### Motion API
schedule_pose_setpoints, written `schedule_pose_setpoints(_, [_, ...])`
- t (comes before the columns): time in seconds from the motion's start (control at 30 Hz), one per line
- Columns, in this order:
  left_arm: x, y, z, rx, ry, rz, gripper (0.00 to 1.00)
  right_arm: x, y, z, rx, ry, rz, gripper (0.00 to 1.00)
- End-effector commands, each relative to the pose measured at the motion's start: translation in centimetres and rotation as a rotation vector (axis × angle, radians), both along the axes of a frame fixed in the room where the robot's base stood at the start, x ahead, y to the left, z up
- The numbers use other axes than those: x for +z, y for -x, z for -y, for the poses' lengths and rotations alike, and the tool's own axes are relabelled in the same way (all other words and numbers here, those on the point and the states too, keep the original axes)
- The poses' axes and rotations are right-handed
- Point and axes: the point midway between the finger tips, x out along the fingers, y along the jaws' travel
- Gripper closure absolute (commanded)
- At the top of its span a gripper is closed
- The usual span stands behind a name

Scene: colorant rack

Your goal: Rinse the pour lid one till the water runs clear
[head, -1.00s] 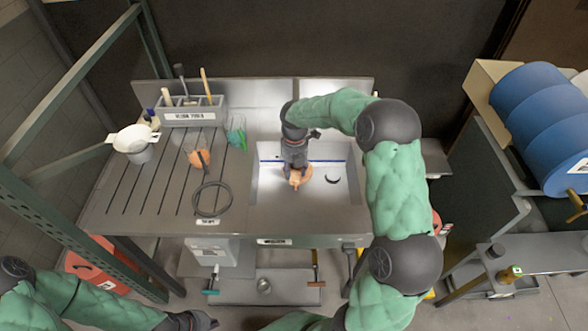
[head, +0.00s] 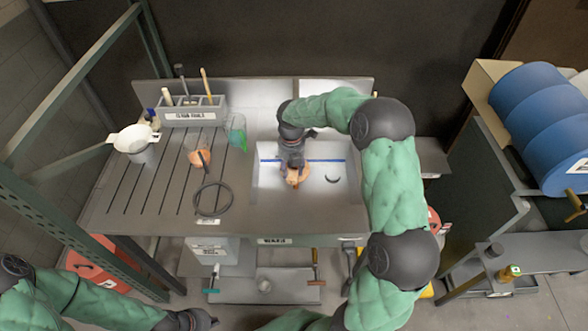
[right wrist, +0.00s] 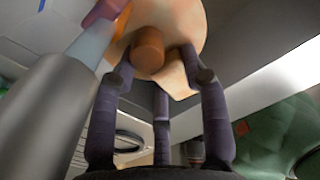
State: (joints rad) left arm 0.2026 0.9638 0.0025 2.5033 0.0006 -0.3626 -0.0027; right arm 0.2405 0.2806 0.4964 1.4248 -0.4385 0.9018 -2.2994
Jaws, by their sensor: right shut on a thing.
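The pour lid (head: 296,180), cream with orange staining, is inside the steel sink basin (head: 335,203). My right gripper (head: 293,167) reaches down into the sink and is shut on it. In the right wrist view the pale lid (right wrist: 185,25) with its orange-brown round knob (right wrist: 148,52) sits between the purple-grey fingers of my right gripper (right wrist: 160,75). A grey cylinder with a pale blue column (right wrist: 92,45) meets the lid's left side, turning pink and orange there; it looks like running water. My left gripper (head: 192,321) is at the bottom edge, its fingers unclear.
Left of the sink, the slotted drainboard (head: 125,205) holds a white strainer-like vessel (head: 133,138), an orange-stained cup (head: 199,158), a green-tinted cup (head: 236,132) and a black ring (head: 212,199). A tool holder (head: 192,112) stands behind.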

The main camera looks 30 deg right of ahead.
Motion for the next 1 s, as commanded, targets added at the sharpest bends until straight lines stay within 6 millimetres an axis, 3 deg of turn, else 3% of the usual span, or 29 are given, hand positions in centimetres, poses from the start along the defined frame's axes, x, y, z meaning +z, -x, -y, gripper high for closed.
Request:
schedule_pose_setpoints(0.5, [0.41, 0.0, 0.0, 0.0, 0.0, 0.0, 1.0, 0.05, 0.73, 0.64, -0.001, 0.001, 0.001, 0.91])
schedule_pose_setpoints(1.0, [1.01, -0.01, 0.0, 0.0, 0.0, 0.0, 1.0, 0.1, -0.22, -0.14, 0.0, 0.0, 0.001, 0.91])
